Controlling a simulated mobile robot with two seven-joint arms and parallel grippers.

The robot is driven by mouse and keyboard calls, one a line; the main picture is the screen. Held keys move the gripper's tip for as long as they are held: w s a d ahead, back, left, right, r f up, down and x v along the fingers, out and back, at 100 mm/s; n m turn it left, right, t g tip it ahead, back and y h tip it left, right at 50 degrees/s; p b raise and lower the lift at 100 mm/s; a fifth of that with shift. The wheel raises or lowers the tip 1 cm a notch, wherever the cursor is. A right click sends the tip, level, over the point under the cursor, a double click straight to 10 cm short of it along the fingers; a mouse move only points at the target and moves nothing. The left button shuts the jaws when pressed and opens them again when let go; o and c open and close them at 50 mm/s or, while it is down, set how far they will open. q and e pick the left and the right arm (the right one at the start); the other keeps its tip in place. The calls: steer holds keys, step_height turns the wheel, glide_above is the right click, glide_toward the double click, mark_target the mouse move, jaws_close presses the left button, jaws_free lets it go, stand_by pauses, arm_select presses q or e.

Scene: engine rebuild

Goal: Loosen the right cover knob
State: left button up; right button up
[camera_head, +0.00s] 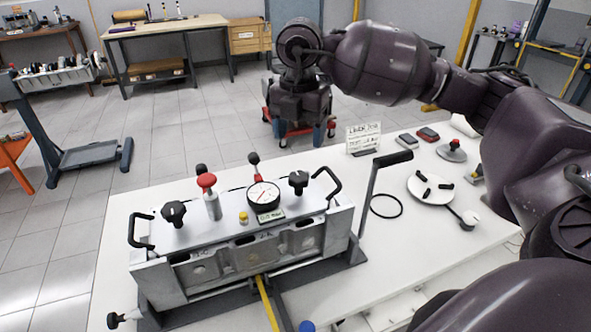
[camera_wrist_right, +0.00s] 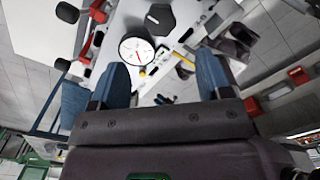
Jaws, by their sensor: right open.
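The right cover knob (camera_head: 298,181) is a black lobed knob on the right end of the silver cover (camera_head: 228,232). It stands upright right of a round dial gauge (camera_head: 264,195). A similar left knob (camera_head: 173,211) sits at the other end. My right gripper (camera_head: 298,120) hangs above and beyond the cover, apart from the knob. In the right wrist view my right gripper (camera_wrist_right: 162,80) has its blue fingers spread with nothing between them. There the dial gauge (camera_wrist_right: 137,50) and a dark lobed knob (camera_wrist_right: 160,18) lie past the fingertips. My left gripper is not seen.

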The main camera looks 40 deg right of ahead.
mark_target(299, 176)
step_height(299, 176, down, 8)
steer(key=shift+s+f+b, duration=0.1)
steer(key=shift+f+b, duration=0.05)
steer(key=shift+b, duration=0.15)
steer(key=shift+f, duration=0.8)
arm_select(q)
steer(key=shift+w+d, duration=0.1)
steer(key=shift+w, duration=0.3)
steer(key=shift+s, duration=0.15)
arm_select(e)
steer(key=shift+c, duration=0.4)
steer(key=c, duration=0.8)
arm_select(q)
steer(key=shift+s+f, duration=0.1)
arm_select(e)
steer(key=shift+c, duration=0.2)
